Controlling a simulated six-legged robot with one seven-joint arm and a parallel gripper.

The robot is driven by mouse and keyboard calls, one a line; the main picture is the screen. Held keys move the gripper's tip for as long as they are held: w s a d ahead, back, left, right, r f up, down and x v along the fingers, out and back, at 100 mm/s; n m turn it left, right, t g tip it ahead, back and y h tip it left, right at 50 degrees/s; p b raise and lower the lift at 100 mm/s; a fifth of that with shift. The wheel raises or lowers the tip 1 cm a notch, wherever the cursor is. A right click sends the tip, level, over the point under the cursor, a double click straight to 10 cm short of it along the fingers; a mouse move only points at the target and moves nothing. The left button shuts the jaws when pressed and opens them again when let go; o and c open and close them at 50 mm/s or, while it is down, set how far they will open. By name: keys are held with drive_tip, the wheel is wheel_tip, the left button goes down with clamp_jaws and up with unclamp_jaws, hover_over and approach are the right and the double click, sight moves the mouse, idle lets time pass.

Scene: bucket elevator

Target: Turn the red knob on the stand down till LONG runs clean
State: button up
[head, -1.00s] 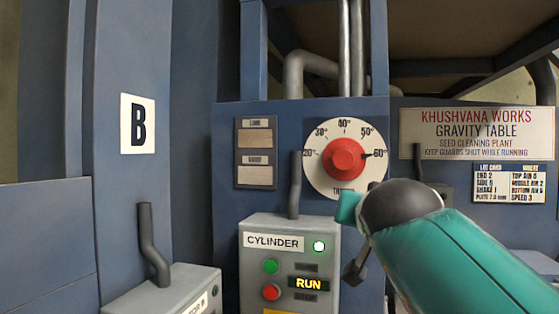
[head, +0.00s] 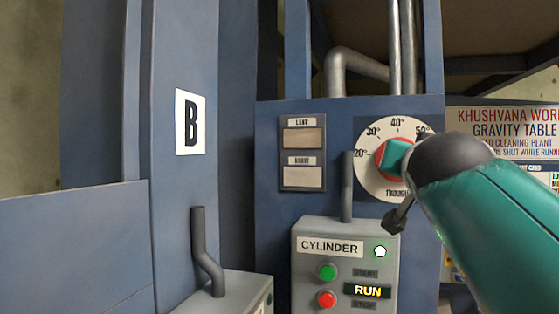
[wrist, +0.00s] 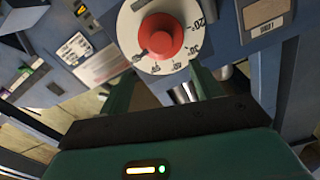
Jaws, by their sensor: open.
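The red knob (wrist: 160,37) sits on a round white dial (wrist: 130,28), its black pointer past the 50 mark, about at 60. In the head view the red knob (head: 381,160) is partly covered by my arm, and the dial (head: 364,180) shows its left part. My gripper (wrist: 162,72) is open, its two green fingers short of the knob and apart from it in the wrist view. In the head view the fingers are hard to make out. Two sample windows sit left of the dial: the upper (head: 303,138) is tan, the lower (head: 303,177) paler; their labels are small and blurred.
A grey CYLINDER box (head: 310,270) with green and red buttons and a lit RUN display stands below the dial. A grey upright handle (head: 347,185) rises beside the dial's left edge. A second box (head: 235,295) with a bent lever (head: 203,250) is at lower left.

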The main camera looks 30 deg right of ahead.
drive_tip(key=x, duration=1.3)
drive_tip(key=shift+w+d+r, duration=0.1)
drive_tip(key=shift+w+d, duration=0.1)
drive_tip(key=shift+w, duration=0.1)
drive_tip(key=shift+c, duration=0.2)
drive_tip(key=c, duration=0.9)
